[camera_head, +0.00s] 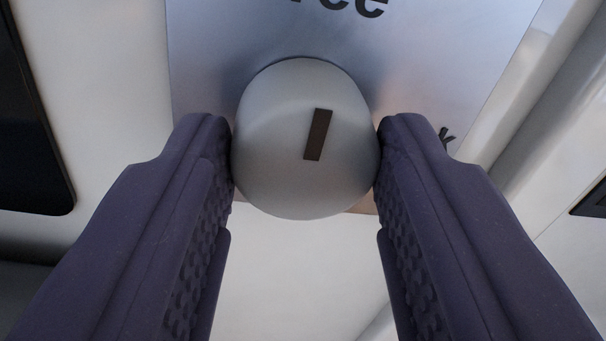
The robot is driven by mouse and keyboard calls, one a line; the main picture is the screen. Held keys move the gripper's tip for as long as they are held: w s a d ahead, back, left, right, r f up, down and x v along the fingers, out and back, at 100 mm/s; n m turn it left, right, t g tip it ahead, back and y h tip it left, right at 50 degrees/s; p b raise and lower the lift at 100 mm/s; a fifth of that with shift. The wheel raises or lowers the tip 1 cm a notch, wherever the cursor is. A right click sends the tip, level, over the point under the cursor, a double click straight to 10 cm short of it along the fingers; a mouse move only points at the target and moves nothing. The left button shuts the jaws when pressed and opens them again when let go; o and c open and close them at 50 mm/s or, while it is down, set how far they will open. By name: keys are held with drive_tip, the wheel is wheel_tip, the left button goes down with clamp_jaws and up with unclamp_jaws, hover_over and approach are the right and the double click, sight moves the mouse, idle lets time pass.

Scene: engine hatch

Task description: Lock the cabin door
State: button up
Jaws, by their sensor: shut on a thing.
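A round grey metal knob (270,140) sits at the middle of the view, in front of a silver plate (215,55). A dark slot-like mark on the knob's face stands nearly upright, its top leaning slightly right. My gripper (305,150) is shut on the knob, one dark purple finger touching its left side and one its right. Dark lettering ending in "ree" shows at the plate's top, cut off by the frame. A dark letter, seemingly "k", shows just right of the right finger; the rest of that word is hidden.
White panel surface (300,270) lies below and to the left of the plate. A black panel with a rounded corner (30,120) is at the left edge. A pale raised frame (540,90) runs down the right, with a small dark piece (592,200) at the right edge.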

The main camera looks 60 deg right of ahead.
drive_tip(key=m+b, duration=0.2)
drive_tip(key=m, duration=0.2)
drive_tip(key=shift+f+b, duration=0.1)
drive_tip(key=shift+b, duration=0.3)
drive_tip(key=m+b, duration=0.3)
drive_tip(key=m, duration=0.1)
drive_tip(key=shift+m+y, duration=0.3)
drive_tip(key=m+b, duration=0.5)
drive_tip(key=shift+s+d+m+b, duration=0.1)
drive_tip(key=shift+m+b, duration=1.4)
drive_tip(key=shift+m, duration=0.3)
drive_tip(key=o, duration=1.1)
drive_tip(key=shift+c, duration=0.2)
